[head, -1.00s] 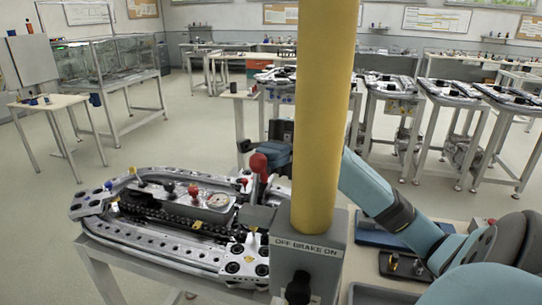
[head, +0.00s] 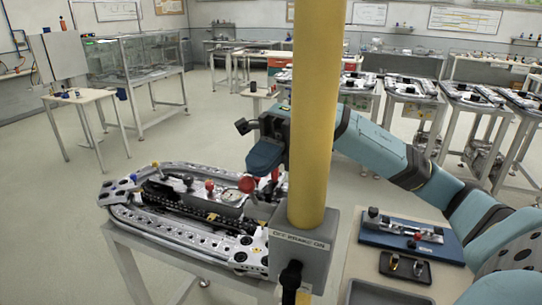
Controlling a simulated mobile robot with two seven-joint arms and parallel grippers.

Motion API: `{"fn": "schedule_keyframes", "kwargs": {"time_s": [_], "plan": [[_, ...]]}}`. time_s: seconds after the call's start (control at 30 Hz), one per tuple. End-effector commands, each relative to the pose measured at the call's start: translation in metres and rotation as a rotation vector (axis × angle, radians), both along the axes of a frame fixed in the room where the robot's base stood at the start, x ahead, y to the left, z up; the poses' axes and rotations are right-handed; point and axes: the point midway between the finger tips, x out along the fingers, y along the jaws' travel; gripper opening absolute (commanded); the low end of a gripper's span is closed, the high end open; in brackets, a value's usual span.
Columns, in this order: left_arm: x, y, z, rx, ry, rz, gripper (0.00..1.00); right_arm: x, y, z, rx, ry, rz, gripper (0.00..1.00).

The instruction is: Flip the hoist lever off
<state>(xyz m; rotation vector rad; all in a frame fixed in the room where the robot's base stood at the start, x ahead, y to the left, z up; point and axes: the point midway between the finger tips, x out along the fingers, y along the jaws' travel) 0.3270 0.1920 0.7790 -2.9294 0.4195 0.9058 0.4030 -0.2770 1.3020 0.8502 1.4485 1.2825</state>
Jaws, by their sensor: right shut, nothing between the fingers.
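The ring track (head: 130,215) lies on a metal bench at the left centre, with several small red-topped levers and knobs on it. A red-topped lever (head: 275,174) stands at its right end, close to the grey box (head: 312,255) at the foot of the yellow post. The box has a label reading "OFF BRAKE ON" and a black knob (head: 291,272). I cannot tell for sure which of these is the hoist lever. My right gripper (head: 262,163) is above the track's right end, just left of the post, shut and empty. Its fingertips are hard to make out. My left gripper is not in view.
The yellow post (head: 315,120) stands upright and hides part of my right arm. At the right, a bench holds a blue tray (head: 375,232) and a dark tray (head: 420,273). Other benches stand behind.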

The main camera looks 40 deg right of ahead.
Motion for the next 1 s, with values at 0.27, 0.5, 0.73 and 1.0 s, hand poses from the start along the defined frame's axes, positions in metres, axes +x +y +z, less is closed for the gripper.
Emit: {"fn": "schedule_keyframes", "kwargs": {"time_s": [0.27, 0.5, 0.73, 1.0], "plan": [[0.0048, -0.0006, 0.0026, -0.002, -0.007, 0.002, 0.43, -0.0037, 0.0073, -0.0002, 0.0, 0.0, 0.0, 0.0], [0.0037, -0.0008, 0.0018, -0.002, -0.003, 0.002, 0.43, -0.0054, 0.0095, -0.0006, 0.001, 0.001, 0.003, 0.0], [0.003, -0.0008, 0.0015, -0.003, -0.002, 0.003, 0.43, -0.0061, 0.0099, -0.0009, 0.0, 0.001, 0.005, 0.0], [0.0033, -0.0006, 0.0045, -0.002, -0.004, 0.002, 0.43, -0.005, 0.0082, 0.003, 0.0, 0.001, 0.005, 0.0]]}}
